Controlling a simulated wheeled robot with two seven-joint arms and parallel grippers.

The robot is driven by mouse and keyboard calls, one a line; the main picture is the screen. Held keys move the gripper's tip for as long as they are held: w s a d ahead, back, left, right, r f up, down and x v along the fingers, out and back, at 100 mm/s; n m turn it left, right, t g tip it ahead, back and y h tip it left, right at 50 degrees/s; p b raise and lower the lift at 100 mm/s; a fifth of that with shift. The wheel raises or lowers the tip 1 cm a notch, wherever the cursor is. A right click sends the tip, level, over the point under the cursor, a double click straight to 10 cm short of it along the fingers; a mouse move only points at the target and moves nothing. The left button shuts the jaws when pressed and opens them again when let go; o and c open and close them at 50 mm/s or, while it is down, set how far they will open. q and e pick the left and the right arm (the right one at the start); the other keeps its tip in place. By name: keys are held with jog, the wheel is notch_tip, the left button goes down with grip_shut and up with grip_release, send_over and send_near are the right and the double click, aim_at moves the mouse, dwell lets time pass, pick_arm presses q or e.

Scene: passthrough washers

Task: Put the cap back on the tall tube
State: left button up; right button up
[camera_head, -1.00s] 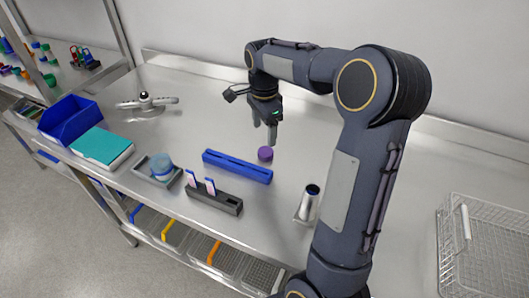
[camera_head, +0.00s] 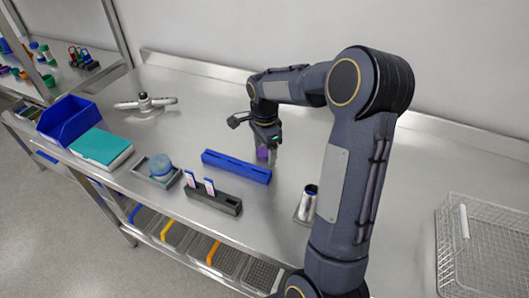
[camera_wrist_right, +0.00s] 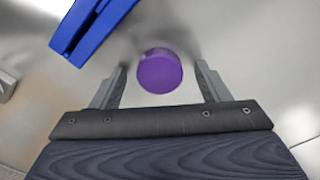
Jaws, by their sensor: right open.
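The purple cap (camera_head: 262,154) stands on the steel bench, right of the blue slotted rack. In the right wrist view the cap (camera_wrist_right: 160,71) sits between the two fingers of my right gripper (camera_wrist_right: 161,82), with a gap on each side. My right gripper (camera_head: 264,148) is open and low around the cap. A metal cylinder with a dark open top (camera_head: 307,204) stands on a small base nearer the front; I cannot tell if it is the tall tube. My left gripper is not in view.
The blue slotted rack (camera_head: 236,166) lies close to the cap. A dark rack (camera_head: 213,199) with two white-and-blue pieces, a tray with a blue-lidded jar (camera_head: 160,166) and a teal-topped box (camera_head: 101,146) are left. A wire basket (camera_head: 485,245) is right.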

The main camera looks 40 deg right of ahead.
aim_at(265, 151)
jog(key=shift+c, duration=0.3)
jog(key=c, duration=1)
jog(key=shift+r, duration=0.5)
notch_tip(265, 151, up, 2)
jog(key=shift+r, duration=0.25)
jog(key=s+a+r, duration=0.2)
jog(key=s+r, duration=0.1)
jog(key=s, duration=0.1)
jog(key=s+a+r+b, duration=0.1)
jog(key=s+a+r, duration=0.5)
jog(key=s, duration=0.1)
jog(key=shift+s+r, duration=0.25)
jog(key=shift+s, duration=0.05)
